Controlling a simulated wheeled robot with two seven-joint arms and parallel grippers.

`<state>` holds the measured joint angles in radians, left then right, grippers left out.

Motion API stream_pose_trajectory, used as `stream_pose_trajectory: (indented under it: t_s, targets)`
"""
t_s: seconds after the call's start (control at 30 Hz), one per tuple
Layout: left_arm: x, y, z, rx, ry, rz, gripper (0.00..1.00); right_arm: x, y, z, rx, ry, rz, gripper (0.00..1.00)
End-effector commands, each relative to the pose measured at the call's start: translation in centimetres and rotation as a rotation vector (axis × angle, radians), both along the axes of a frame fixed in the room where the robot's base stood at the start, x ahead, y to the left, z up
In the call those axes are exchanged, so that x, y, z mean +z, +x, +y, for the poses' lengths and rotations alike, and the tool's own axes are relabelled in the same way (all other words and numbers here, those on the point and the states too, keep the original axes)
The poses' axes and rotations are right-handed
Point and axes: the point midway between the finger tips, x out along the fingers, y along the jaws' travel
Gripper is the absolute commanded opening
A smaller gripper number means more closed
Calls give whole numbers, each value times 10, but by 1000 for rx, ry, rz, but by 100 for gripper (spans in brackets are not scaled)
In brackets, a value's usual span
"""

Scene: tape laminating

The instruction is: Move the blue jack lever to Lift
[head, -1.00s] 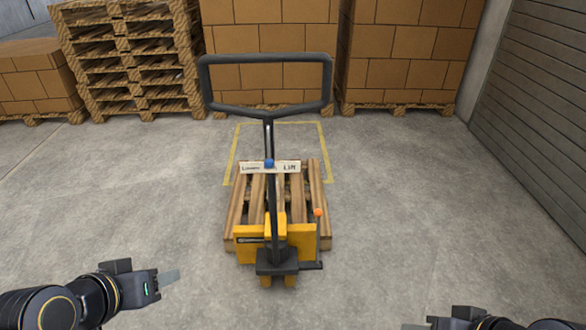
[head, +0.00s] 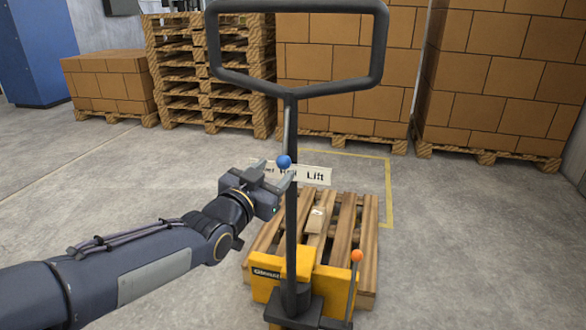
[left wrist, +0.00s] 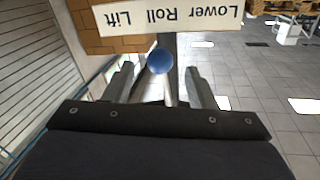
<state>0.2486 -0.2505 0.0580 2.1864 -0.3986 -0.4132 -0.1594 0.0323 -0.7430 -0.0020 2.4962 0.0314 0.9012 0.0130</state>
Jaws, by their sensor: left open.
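The blue ball knob of the jack lever (head: 284,162) sits on the dark post of the pallet jack, in front of a white label plate (head: 316,176). "Lift" is readable at the plate's right end; the arm and knob partly hide the rest. My left gripper (head: 273,172) is open, its fingertips close to the knob. In the left wrist view the knob (left wrist: 160,61) lies just beyond and between the open fingers (left wrist: 162,78), below the upside-down plate (left wrist: 170,15) reading Lower, Roll, Lift. Contact cannot be told. My right gripper is out of view.
The pallet jack's loop handle (head: 300,96) rises above the knob. An orange-tipped lever (head: 357,256) stands at the jack's yellow body (head: 268,280). A wooden pallet (head: 363,225) lies behind. Stacked pallets (head: 205,75) and boxes (head: 345,75) line the back. The floor at right is clear.

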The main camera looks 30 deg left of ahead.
Motion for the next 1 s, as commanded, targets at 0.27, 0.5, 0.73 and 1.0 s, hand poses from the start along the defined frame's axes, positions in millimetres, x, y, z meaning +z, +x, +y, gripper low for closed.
stream_pose_trajectory:
  t_s: [0.27, 0.5, 0.73, 1.0]
  targets:
    - [-2, 43, 2, 0, -2, 3, 51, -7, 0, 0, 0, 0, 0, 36]
    - [-1, 54, 2, 1, -2, 4, 51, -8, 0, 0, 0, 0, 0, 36]
    - [-1, 53, 2, 1, -2, 3, 44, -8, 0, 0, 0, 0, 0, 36]
    - [-1, 53, 2, 1, -2, 3, 9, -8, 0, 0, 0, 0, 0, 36]
